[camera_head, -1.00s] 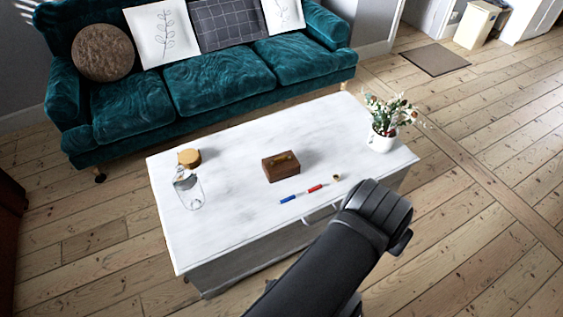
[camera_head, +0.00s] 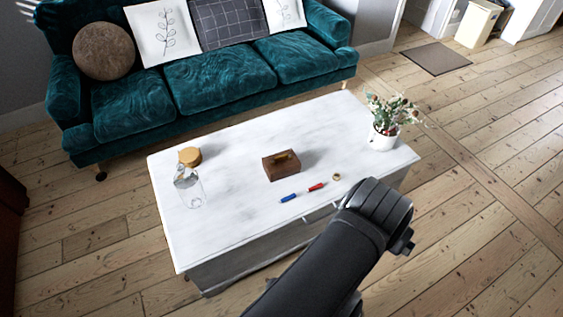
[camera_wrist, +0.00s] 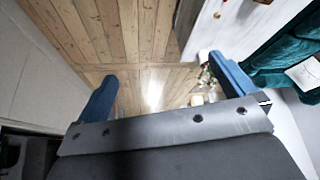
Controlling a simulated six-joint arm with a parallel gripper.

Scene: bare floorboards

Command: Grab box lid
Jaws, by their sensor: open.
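A small brown wooden box (camera_head: 281,170) sits closed near the middle of the white table (camera_head: 235,215). A gold-coloured handle (camera_head: 286,155) lies on its lid. My gripper (camera_wrist: 163,70) shows in the wrist view as two blue fingers spread wide apart, with nothing between them. In the head view my black arm comes in from the bottom and reaches the table's front right; the gripper's fingers are not visible there. I cannot clearly make out the box in the wrist view.
A glass bottle (camera_head: 190,190) and a round wooden piece (camera_head: 190,156) are at left. A potted plant (camera_head: 382,140) stands at right. A teal sofa (camera_head: 215,80) is behind.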

